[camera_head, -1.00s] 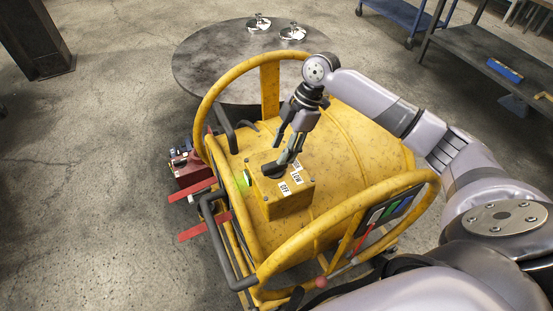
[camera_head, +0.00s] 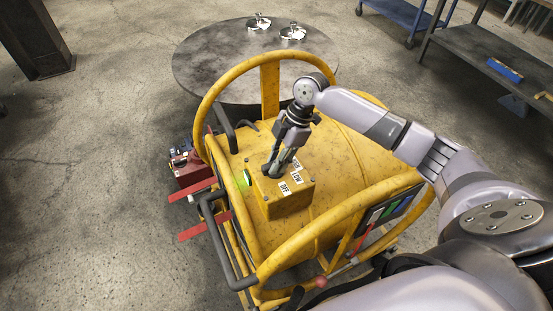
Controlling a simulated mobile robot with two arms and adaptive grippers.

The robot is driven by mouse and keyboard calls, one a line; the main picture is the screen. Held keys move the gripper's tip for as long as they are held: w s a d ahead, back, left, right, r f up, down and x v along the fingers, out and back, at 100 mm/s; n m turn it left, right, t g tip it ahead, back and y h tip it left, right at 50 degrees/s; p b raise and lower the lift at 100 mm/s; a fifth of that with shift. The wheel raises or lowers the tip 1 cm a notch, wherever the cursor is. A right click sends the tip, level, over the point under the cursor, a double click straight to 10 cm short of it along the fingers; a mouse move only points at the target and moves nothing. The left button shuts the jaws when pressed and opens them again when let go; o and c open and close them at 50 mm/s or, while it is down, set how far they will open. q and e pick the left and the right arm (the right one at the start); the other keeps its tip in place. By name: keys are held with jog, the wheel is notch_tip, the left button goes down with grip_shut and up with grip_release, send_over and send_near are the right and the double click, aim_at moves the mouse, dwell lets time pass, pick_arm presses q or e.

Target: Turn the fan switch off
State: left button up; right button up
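The yellow fan (camera_head: 350,140) stands on the floor inside a tubular yellow frame. Its yellow switch box (camera_head: 292,203) sits on top, with labels reading OFF, LOW and a partly covered one, likely HIGH. A small dark part (camera_head: 268,171), perhaps the switch knob, shows at the box's left edge by my fingertips. My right gripper (camera_head: 277,168) points down at the box's top, its fingers close together around or beside that part. The fingers hide most of it, so its setting and any grip on it cannot be told. My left gripper is not in view.
A round dark table (camera_head: 200,75) with shiny metal pieces (camera_head: 293,33) stands behind the fan. A red machine (camera_head: 190,172) is on the floor at its left. The frame's yellow hoops (camera_head: 203,110) rise around the switch box. Workbenches stand at the upper right.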

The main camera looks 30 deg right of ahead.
grip_shut()
jog(key=shift+r+m+p, duration=0.2)
jog(key=shift+m+p, duration=0.2)
jog(key=shift+p, duration=0.4)
jog(key=m+t+h+p, duration=0.1)
jog(key=m+p, duration=0.3)
jog(key=p, duration=0.2)
jog(key=m+t+h+p, duration=0.1)
jog(key=m+p, duration=0.4)
jog(key=p, duration=0.2)
jog(key=m+t+h+p, duration=0.1)
jog(key=m+t+p, duration=0.1)
jog(key=m+p, duration=0.2)
jog(key=shift+s+a+r+m+p, duration=0.15)
jog(key=shift+s+a+m+p, duration=0.15)
jog(key=shift+p, duration=1)
jog(key=shift+f+m+h+p, duration=0.25)
jog(key=shift+m+h+p, duration=0.55)
jog(key=shift+m+p, duration=0.85)
jog(key=shift+w+m, duration=0.1)
jog(key=shift+m, duration=0.15)
jog(key=o, duration=0.5)
grip_release()
